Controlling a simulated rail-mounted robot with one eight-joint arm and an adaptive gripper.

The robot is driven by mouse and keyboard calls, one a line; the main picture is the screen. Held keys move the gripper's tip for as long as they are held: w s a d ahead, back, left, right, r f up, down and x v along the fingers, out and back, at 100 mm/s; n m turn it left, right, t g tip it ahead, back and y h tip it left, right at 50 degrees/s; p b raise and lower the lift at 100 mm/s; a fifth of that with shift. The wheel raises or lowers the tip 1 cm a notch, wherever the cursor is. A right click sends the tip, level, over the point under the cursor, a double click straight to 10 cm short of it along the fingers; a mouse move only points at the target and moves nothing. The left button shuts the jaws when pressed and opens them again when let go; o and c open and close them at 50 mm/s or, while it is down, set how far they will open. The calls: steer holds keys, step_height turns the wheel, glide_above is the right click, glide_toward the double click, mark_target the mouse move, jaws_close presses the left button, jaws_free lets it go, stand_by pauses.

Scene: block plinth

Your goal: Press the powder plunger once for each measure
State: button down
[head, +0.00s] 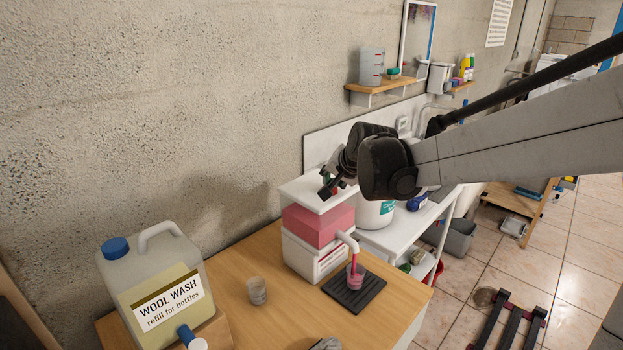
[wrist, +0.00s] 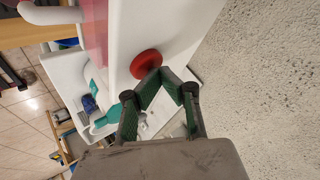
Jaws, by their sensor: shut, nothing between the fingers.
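The powder dispenser (head: 318,226) is a white box with a pink band and a flat white top, standing on the wooden counter. A round red plunger knob (wrist: 145,64) sits on its white top in the wrist view. My gripper (head: 326,190) is over the dispenser's top; in the wrist view my gripper (wrist: 160,90) is shut and empty, its tips close beside the knob. I cannot tell whether they touch it. The white spout (head: 347,238) points down at a small clear cup (head: 355,279) with pink contents. A pink streak runs between spout and cup.
The cup stands on a dark ribbed mat (head: 343,295). Another small cup (head: 257,291) stands on the wooden counter (head: 245,262). A large wool wash jug (head: 150,275) is at the left. A white tub (head: 375,213) stands behind the dispenser. The concrete wall is close behind.

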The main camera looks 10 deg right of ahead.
steer(key=shift+r, duration=0.1)
steer(key=shift+r+p, duration=0.9)
steer(key=shift+r, duration=0.35)
step_height(320, 180, up, 5)
steer(key=p, duration=0.3)
stand_by(0.6)
steer(key=s+f+n+b, duration=0.2)
steer(key=s+f, duration=0.2)
steer(key=s, duration=0.7)
steer(key=s+f+n+g+h+b, duration=0.1)
steer(key=s+f, duration=0.4)
steer(key=s, duration=0.6)
steer(key=s+f+n+g+b, duration=0.1)
steer(key=s+f+n+b, duration=0.3)
steer(key=s, duration=0.7)
steer(key=shift+f+h+b, duration=0.3)
steer(key=shift+f+b, duration=0.2)
steer(key=shift+b, duration=0.1)
